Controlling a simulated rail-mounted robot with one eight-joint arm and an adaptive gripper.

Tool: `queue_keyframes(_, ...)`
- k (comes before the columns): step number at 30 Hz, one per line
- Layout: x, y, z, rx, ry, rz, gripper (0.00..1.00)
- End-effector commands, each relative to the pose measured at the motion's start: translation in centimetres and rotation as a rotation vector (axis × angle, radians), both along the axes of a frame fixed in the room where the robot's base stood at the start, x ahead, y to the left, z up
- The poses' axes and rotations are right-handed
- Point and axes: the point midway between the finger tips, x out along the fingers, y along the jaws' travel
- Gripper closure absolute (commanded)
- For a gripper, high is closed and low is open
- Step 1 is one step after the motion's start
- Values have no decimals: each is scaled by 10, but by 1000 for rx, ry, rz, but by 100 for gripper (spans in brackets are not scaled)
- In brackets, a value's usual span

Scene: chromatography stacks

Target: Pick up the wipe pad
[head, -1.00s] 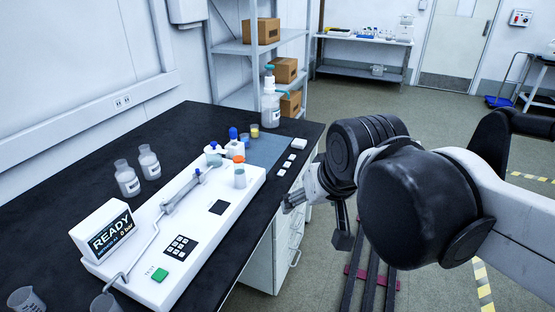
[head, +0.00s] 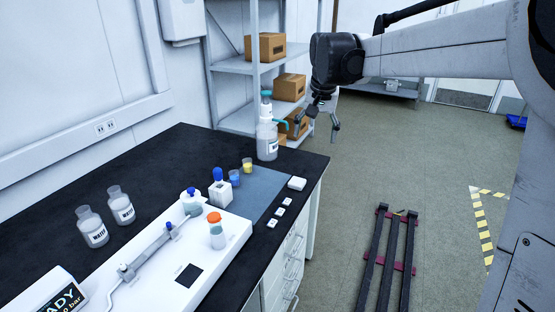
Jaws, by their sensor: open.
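A bottle with a teal top (head: 267,140) stands at the bench's far end. Small cups, including a yellow one (head: 247,166), stand on the mat (head: 262,185). The white instrument (head: 205,262) with an orange-capped vial (head: 216,232) fills the front. Shelves with boxes (head: 265,47) stand behind.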

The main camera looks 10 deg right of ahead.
Motion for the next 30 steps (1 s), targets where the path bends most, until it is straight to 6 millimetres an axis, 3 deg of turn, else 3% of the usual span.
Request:
queue_keyframes(1, 18, 0, -5, 4, 15, -14, 30)
queue_keyframes(6, 65, -1, -26, 14, 66, -61, 30)
queue_keyframes(18, 157, -2, -104, 30, 188, -175, 30)
queue_keyframes(24, 182, -3, -142, 32, 235, -219, 30)
queue_keyframes(30, 192, -3, -160, 33, 255, -240, 30)
